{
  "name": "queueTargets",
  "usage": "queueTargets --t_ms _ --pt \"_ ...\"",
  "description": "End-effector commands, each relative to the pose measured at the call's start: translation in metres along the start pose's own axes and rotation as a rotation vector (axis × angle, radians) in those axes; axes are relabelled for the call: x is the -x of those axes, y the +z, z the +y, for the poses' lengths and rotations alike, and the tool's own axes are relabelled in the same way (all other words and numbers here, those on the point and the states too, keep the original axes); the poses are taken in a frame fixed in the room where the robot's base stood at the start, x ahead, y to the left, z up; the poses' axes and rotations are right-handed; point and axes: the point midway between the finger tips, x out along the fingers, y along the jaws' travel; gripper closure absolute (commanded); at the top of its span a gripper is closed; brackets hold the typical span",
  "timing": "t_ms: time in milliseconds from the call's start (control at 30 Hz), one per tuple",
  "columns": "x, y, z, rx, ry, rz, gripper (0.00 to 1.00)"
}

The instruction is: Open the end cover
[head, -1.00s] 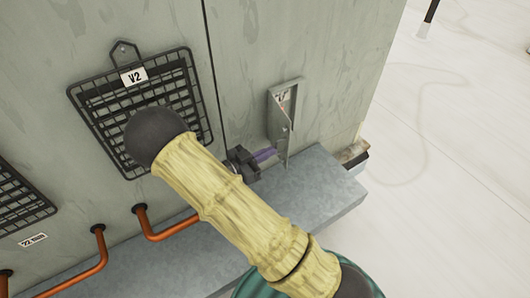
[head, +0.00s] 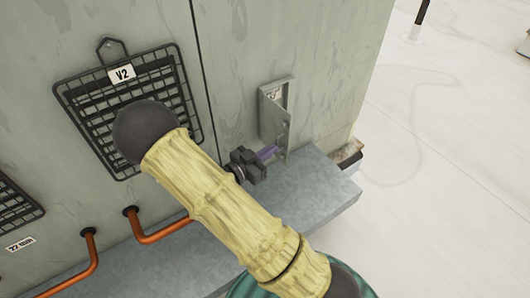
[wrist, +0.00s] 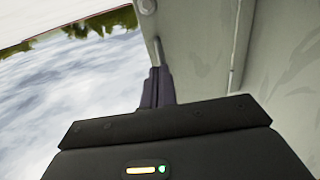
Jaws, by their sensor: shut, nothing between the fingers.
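A narrow grey metal cover (head: 276,120) with a small label is at the right end of the unit's wall, just above the ledge. It stands out from the wall at an angle. My gripper (head: 274,151) has purple fingers and is shut and empty at the cover's lower part; I cannot tell whether they touch. In the wrist view the dark shut fingers (wrist: 156,87) point at a grey metal panel edge beside them. My own arm hides part of the wall and ledge in the head view.
A grey ledge (head: 315,190) runs below the cover. A black wire grille (head: 85,90) tagged V2 hangs on the wall at left. Orange pipes (head: 160,232) leave the wall below it. The pale roof floor (head: 450,180) at right is mostly clear.

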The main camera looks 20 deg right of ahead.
Motion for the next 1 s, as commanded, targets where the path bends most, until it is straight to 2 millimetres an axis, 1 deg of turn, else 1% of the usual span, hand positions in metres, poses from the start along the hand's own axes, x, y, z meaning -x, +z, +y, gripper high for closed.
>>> queueTargets --t_ms 233,367,467,667,900,1000 --pt "0.003 0.0 -0.001 0.0 -0.002 0.0 1.0" --pt "0.012 0.0 -0.001 0.0 -0.002 -0.001 1.0" --pt "0.025 0.0 -0.001 0.001 0.0 -0.001 1.0" --pt "0.064 0.006 0.002 -0.002 -0.002 -0.003 1.0" --pt "0.106 0.004 0.008 -0.003 0.011 -0.001 1.0" --pt "0.119 0.003 0.01 -0.002 0.015 0.0 1.0"
